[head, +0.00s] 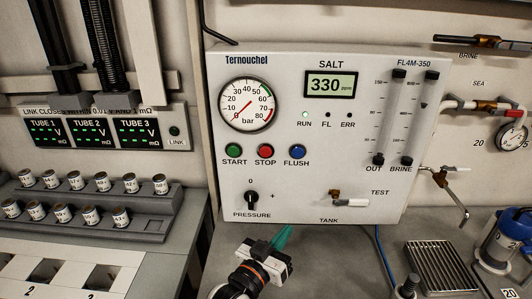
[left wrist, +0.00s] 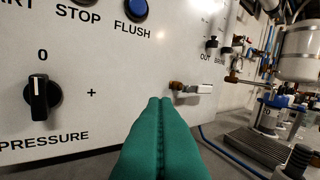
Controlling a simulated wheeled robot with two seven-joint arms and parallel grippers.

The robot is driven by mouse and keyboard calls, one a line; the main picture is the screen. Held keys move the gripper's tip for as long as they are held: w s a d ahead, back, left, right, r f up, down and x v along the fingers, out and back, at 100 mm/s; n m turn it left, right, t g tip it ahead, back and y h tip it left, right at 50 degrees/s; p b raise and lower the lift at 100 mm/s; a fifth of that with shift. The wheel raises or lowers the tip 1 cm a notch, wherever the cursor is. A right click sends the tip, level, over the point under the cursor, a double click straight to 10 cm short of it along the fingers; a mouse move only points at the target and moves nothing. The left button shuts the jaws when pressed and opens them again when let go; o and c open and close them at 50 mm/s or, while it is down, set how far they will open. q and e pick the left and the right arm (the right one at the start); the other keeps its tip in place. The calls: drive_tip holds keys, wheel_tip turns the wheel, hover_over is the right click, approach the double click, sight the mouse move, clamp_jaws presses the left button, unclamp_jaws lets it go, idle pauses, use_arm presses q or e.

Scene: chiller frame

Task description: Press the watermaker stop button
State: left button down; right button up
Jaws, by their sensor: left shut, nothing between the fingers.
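The red STOP button (head: 265,151) sits on the white watermaker panel (head: 300,215), between the green START button (head: 233,151) and the blue FLUSH button (head: 297,152). In the left wrist view the STOP button (left wrist: 84,2) is cut by the top edge, with its label below it. My left gripper (head: 284,234) is below the panel's buttons, near its lower edge, apart from STOP. Its green fingers (left wrist: 160,102) are shut together and empty, pointing toward the panel right of the pressure knob (left wrist: 42,97). My right gripper is not in view.
The pressure knob also shows in the head view (head: 251,198). A tank/test valve (head: 347,201) sticks out at the panel's lower right. A metal drip grate (head: 440,268) and a blue-topped canister (head: 507,235) stand at right. A rack of several small jars (head: 90,215) stands at left.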

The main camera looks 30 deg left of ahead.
sight(265, 152)
use_arm(q)
drive_tip(key=a+r+n+t+y, duration=0.2)
drive_tip(key=r+t+y, duration=0.1)
drive_tip(key=r, duration=0.2)
drive_tip(key=a+r+n+t+y, duration=0.3)
drive_tip(key=r+t, duration=0.1)
drive_tip(key=r, duration=0.2)
drive_tip(key=shift+s+a+r, duration=0.25)
drive_tip(key=shift+s+a, duration=0.05)
drive_tip(key=shift+s, duration=0.15)
drive_tip(key=shift+w, duration=0.1)
drive_tip(key=shift+w+a+b, duration=0.4)
drive_tip(key=shift+w+a, duration=0.35)
drive_tip(key=shift+w, duration=0.5)
drive_tip(key=shift+w+a+b, duration=0.35)
drive_tip(key=shift+w+a, duration=0.4)
drive_tip(key=shift+w, duration=0.45)
drive_tip(key=shift+w+a+b, duration=0.4)
drive_tip(key=shift+w+a, duration=0.35)
drive_tip(key=shift+w, duration=0.5)
drive_tip(key=shift+w+a, duration=0.25)
drive_tip(key=shift+w, duration=0.1)
